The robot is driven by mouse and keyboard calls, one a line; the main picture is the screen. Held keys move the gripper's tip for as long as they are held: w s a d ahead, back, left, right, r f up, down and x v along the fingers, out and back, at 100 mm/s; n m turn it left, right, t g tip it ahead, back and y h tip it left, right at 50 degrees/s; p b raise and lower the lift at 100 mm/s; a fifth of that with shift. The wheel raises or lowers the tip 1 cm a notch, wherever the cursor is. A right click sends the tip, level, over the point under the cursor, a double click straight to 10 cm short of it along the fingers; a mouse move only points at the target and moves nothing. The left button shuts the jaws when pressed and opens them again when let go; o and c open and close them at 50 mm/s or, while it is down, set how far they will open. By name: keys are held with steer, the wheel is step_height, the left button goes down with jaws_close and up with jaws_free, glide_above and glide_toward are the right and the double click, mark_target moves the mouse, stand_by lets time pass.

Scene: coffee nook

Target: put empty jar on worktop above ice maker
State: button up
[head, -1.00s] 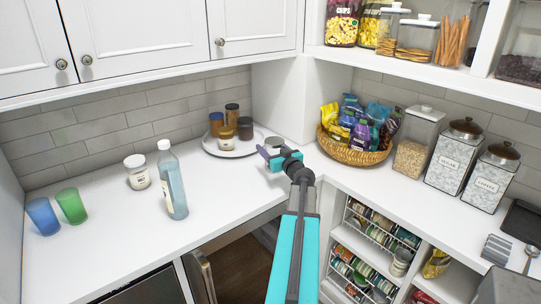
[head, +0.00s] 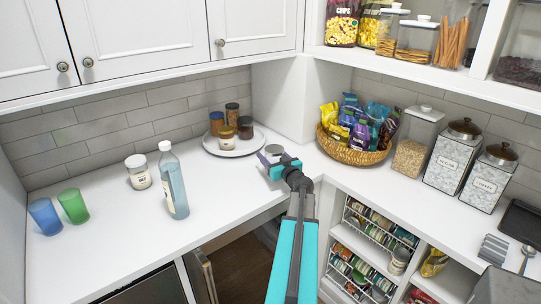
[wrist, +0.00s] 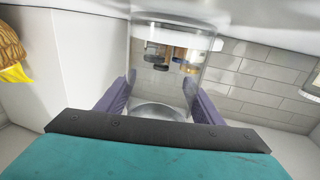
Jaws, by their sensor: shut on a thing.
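The empty jar is a clear cylinder with a grey end; in the wrist view the jar (wrist: 165,88) stands between my fingers, and things behind show through it. In the head view only a grey end of the jar (head: 274,149) shows beside my gripper (head: 268,158); the rest is hard to make out. My gripper (wrist: 155,98) is shut on the jar, near the inner corner and in front of the round tray. The white worktop (head: 105,235) runs to the left. A dark-fronted steel appliance (head: 145,286) sits under its front edge; I cannot tell if it is the ice maker.
A round tray (head: 212,148) with several jars stands behind. A snack basket (head: 352,153) is right. The front left worktop is clear.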

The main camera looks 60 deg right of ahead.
steer(key=shift+f+b, duration=0.1)
steer(key=shift+b, duration=0.25)
steer(key=o, duration=1.3)
steer(key=shift+r+p, duration=0.25)
steer(key=shift+p, duration=0.25)
steer(key=shift+b+v, duration=2.25)
steer(key=shift+v, duration=3.8)
steer(key=shift+f, duration=0.1)
